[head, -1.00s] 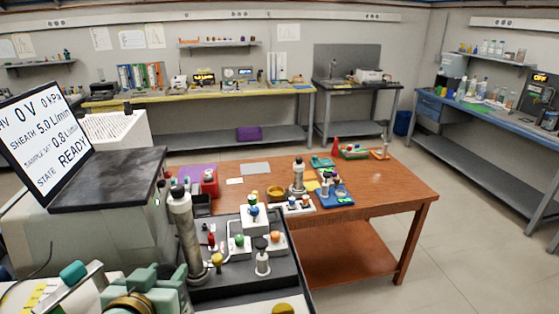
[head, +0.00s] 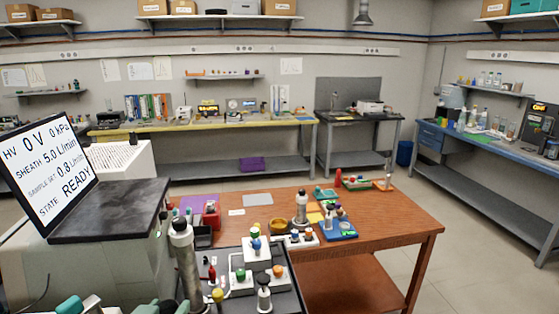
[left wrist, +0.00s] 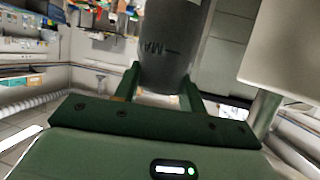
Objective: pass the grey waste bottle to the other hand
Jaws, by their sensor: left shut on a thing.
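My left gripper (head: 160,306) shows only in part at the bottom edge of the head view, as pale green pieces. In the left wrist view its green fingers (left wrist: 160,84) stand on both sides of a dark grey cylinder, the grey waste bottle (left wrist: 172,45), and are shut on it. Dark lettering, partly readable, runs on its side, and its far end is cut off by the frame. In the head view a tall grey cylinder (head: 187,262) with a black cap stands upright just beyond the gripper; I cannot tell if it is the same object. My right gripper is not in view.
A dark tray (head: 290,297) with several small capped items lies right of the tall cylinder. A screen (head: 47,165) and black-topped cabinet (head: 110,208) stand left.

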